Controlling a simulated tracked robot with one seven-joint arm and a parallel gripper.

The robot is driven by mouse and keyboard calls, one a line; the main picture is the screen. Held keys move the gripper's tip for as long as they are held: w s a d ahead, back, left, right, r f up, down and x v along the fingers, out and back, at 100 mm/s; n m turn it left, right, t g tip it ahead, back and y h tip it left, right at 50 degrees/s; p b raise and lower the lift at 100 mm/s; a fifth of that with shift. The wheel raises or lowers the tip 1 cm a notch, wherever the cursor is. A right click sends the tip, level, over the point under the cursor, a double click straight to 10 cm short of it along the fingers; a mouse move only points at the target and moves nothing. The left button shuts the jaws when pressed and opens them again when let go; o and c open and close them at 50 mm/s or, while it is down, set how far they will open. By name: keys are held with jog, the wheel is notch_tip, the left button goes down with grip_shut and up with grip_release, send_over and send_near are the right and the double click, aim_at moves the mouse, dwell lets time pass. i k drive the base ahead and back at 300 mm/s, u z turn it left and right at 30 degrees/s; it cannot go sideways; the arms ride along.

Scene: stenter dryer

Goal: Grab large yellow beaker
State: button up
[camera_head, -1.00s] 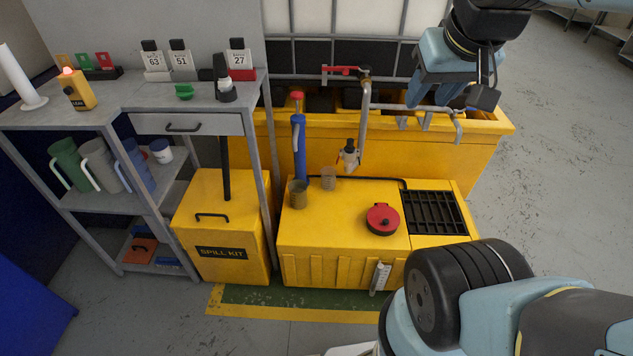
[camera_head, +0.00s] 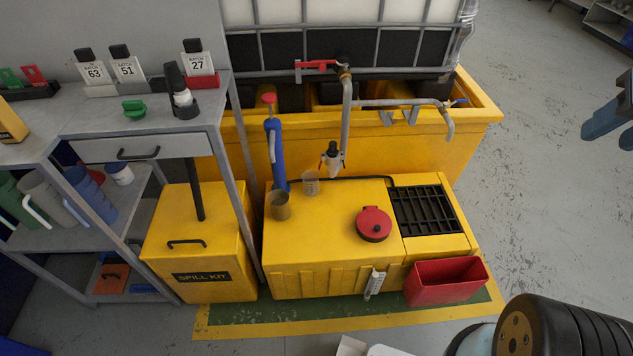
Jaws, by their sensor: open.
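A yellowish-brown beaker (camera_head: 279,205), the larger of two cups here, stands upright at the back left of the low yellow cabinet (camera_head: 330,235). A smaller clear beaker (camera_head: 310,183) stands just behind it to the right. My gripper (camera_head: 608,124) shows only in part at the right edge of the picture. It is open and far to the right of both beakers, touching neither. The rest of it is cut off by the frame.
A blue hand pump (camera_head: 276,155) and a tap with pipework (camera_head: 347,110) rise behind the beakers. A red lidded pot (camera_head: 374,224) and black grate (camera_head: 427,211) lie to the right. A red bin (camera_head: 446,281) stands in front.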

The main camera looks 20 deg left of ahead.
aim_at(279, 200)
jog(key=u, duration=0.15)
jog(key=i, duration=0.15)
jog(key=z, duration=1.7)
jog(key=k, duration=2.35)
jog(key=u, duration=1.7)
jog(key=i, duration=0.8)
jog(key=u, duration=0.15)
